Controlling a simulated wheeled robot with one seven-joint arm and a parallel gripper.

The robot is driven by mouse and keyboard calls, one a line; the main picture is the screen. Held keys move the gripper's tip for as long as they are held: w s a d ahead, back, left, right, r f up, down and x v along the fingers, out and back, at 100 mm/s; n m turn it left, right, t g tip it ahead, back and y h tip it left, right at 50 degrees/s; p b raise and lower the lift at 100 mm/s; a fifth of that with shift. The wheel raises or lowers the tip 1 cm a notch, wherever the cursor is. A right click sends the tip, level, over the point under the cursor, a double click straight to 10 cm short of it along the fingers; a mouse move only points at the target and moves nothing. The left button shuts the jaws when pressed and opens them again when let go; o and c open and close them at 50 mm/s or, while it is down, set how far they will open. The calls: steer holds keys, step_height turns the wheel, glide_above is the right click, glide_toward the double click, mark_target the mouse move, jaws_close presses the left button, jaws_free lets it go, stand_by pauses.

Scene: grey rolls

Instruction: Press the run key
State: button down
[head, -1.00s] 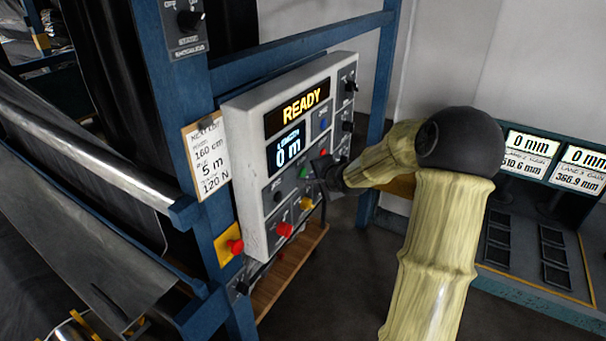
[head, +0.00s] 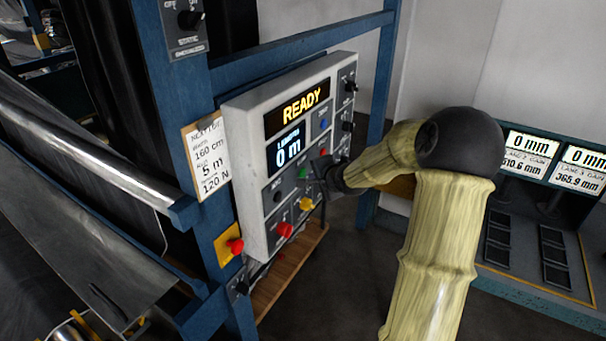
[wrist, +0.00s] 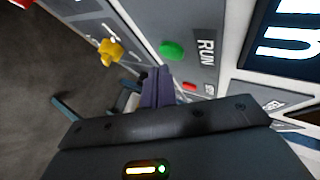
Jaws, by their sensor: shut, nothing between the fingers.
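The run key is a green round button (wrist: 172,50) beside the word RUN (wrist: 207,48) in the wrist view. In the head view the green key (head: 303,173) sits on the white control panel (head: 246,176), below the display. My gripper (wrist: 157,84) is shut and empty, its dark fingers in front of the panel. In the wrist view the fingertips show below the green key, with a gap between them in the picture. In the head view my gripper (head: 319,166) is just right of the key; contact with the panel cannot be told.
The display (head: 297,107) reads READY and 0 m. A small red light (wrist: 190,86) lies near the fingers. A yellow knob (head: 306,204), red knob (head: 285,229) and red mushroom button (head: 235,246) are close by. A blue frame post (head: 375,110) stands behind the panel.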

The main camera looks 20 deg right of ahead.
stand_by(0.4)
steer(key=shift+w+a, duration=0.25)
steer(key=shift+w, duration=0.1)
steer(key=shift+w+a, duration=0.25)
steer(key=shift+w, duration=0.1)
stand_by(1.1)
steer(key=shift+s, duration=0.1)
steer(key=shift+s+d+p, duration=0.45)
steer(key=shift+s+p, duration=0.15)
steer(key=shift+p, duration=0.05)
steer(key=s+d+p, duration=0.1)
steer(key=s, duration=0.1)
steer(key=s+d+p, duration=0.2)
steer(key=shift+d+p, duration=0.1)
steer(key=shift+p, duration=0.2)
